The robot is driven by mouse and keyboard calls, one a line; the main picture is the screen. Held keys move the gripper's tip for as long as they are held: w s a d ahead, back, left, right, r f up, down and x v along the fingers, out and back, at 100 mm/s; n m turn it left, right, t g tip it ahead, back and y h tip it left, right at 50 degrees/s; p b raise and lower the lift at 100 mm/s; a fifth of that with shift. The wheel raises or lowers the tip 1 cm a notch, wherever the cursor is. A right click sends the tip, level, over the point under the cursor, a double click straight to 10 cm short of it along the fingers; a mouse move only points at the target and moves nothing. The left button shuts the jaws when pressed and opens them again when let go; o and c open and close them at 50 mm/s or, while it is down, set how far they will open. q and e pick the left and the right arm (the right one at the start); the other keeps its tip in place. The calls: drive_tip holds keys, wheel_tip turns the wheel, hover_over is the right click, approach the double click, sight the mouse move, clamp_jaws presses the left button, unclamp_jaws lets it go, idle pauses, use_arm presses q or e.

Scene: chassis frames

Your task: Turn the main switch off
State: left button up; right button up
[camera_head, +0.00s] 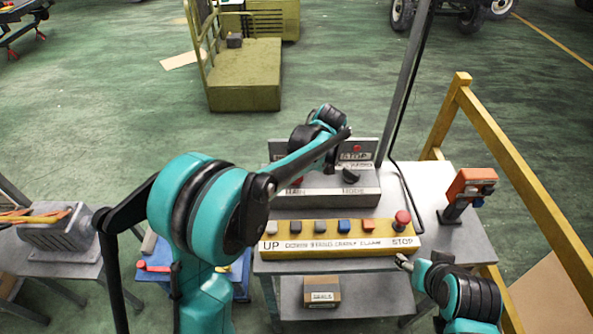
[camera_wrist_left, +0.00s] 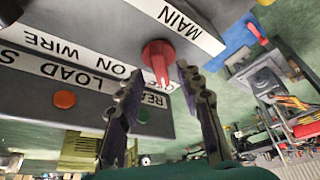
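The main switch is a red rotary knob (camera_wrist_left: 158,60) on a grey panel, beside a white "MAIN" label (camera_wrist_left: 176,24) in the left wrist view. Its handle points down in that picture, toward my gripper. My left gripper (camera_wrist_left: 158,78) is open, with its fingertips on either side of the knob's near end; contact cannot be told. In the head view my left arm reaches over the grey control box (camera_head: 325,202) and largely hides the switch and the gripper. My right gripper (camera_head: 403,262) is low at the right, by the yellow button box; its finger opening is unclear.
The yellow button box (camera_head: 340,247) with several buttons and a red stop button (camera_head: 402,219) stands in front. An orange device (camera_head: 470,185) and a yellow rail (camera_head: 520,180) are at the right. A small cardboard box (camera_head: 322,291) sits on the lower shelf.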

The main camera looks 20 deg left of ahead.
use_arm(q)
drive_tip(key=v, duration=0.9)
drive_tip(key=shift+r, duration=0.2)
drive_tip(key=shift+s+d, duration=0.1)
drive_tip(key=shift+s, duration=0.15)
drive_tip(key=s+a+f+m+t+h+b, duration=0.1)
drive_tip(key=s+f+m, duration=0.2)
drive_tip(key=s, duration=0.4)
drive_tip(key=s+a+f+m+t+h+b, duration=0.1)
drive_tip(key=s+a+f+m+t+b, duration=0.1)
drive_tip(key=s+m, duration=0.3)
drive_tip(key=s+a+f+m+t+h+b, duration=0.1)
drive_tip(key=s+f+m, duration=0.3)
drive_tip(key=s, duration=0.7)
drive_tip(key=shift+s+a+t+h+b, duration=0.2)
drive_tip(key=shift+a+t+h+b, duration=0.2)
drive_tip(key=shift+t+b, duration=0.1)
